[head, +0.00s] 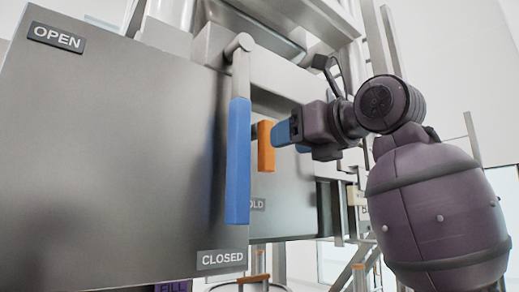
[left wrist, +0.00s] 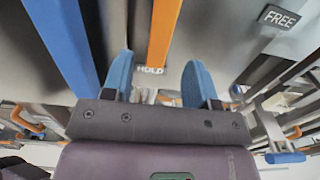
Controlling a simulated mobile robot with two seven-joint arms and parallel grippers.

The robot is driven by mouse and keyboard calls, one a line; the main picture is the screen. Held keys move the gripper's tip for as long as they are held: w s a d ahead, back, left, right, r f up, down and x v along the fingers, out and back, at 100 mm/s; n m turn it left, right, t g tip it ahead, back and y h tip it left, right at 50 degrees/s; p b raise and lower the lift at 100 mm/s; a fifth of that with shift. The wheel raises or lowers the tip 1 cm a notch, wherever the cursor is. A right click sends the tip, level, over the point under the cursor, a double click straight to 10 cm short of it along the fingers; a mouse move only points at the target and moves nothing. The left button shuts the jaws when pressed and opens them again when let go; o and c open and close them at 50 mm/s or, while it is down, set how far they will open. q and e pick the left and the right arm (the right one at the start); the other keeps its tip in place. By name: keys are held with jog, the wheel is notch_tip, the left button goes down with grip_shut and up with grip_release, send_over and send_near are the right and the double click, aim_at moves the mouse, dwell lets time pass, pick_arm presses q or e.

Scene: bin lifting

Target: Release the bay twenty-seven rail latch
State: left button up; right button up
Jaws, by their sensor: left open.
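The orange handle (head: 265,146) hangs upright behind the long blue handle in the head view. Its orange bar (left wrist: 163,30) runs down toward a HOLD label (left wrist: 150,70) in the left wrist view, and a FREE label (left wrist: 280,17) is at upper right. My left gripper (head: 281,134) is just right of the orange handle, its blue fingertips pointing at it. In the left wrist view the gripper (left wrist: 159,62) is open, with the orange bar between and beyond the fingertips. I cannot tell whether they touch. No bay number is readable.
A long blue handle (head: 238,160) hangs close to the left of the orange one, on a grey panel (head: 120,150) with OPEN (head: 56,38) and CLOSED (head: 221,259) labels. It also shows in the left wrist view (left wrist: 62,45). Metal frames (head: 360,265) stand lower right.

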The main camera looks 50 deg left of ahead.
aim_at(261, 150)
pick_arm(q)
jog(key=a, duration=0.9)
jog(key=shift+w+p, duration=0.4)
grip_shut()
